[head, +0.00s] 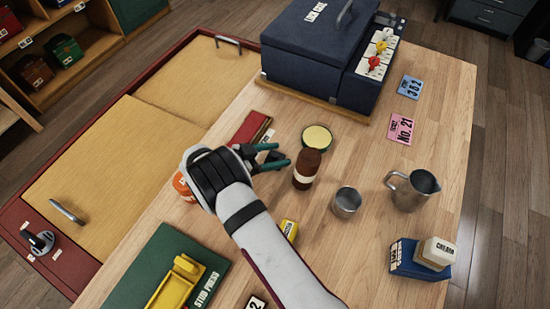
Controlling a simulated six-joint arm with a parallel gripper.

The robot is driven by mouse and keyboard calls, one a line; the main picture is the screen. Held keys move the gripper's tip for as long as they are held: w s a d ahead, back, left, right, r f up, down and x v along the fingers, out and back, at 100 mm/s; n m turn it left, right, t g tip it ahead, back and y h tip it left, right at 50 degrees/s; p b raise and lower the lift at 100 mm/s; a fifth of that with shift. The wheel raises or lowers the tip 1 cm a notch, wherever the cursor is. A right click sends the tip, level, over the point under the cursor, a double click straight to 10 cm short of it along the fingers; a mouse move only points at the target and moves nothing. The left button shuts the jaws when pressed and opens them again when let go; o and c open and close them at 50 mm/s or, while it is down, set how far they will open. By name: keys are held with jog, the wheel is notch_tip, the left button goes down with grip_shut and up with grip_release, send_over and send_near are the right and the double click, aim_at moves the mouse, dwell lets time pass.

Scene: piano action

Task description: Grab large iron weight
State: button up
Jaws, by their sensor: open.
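I cannot pick out the large iron weight with certainty. A small dark metal piece with a rounded knob (40,242) sits on the red-framed unit at the lower left, beside a white label; I cannot tell whether it is a weight. My gripper (281,155) is over the middle of the wooden table with its teal fingers apart and nothing seen between them. Its tips point right, just left of a brown cylinder with a pale band (306,170). I cannot tell whether they touch it. My arm hides part of the table below.
A navy case (315,45) stands at the back. A round tin (317,138), metal cup (346,202) and metal pitcher (411,190) stand to the right. A dark red box (247,130) and an orange item (182,187) flank my gripper. A yellow press (175,285) is at lower left.

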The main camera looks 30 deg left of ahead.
jog(key=c, duration=0.9)
grip_shut()
jog(key=shift+s+f, duration=0.1)
dwell(0.3)
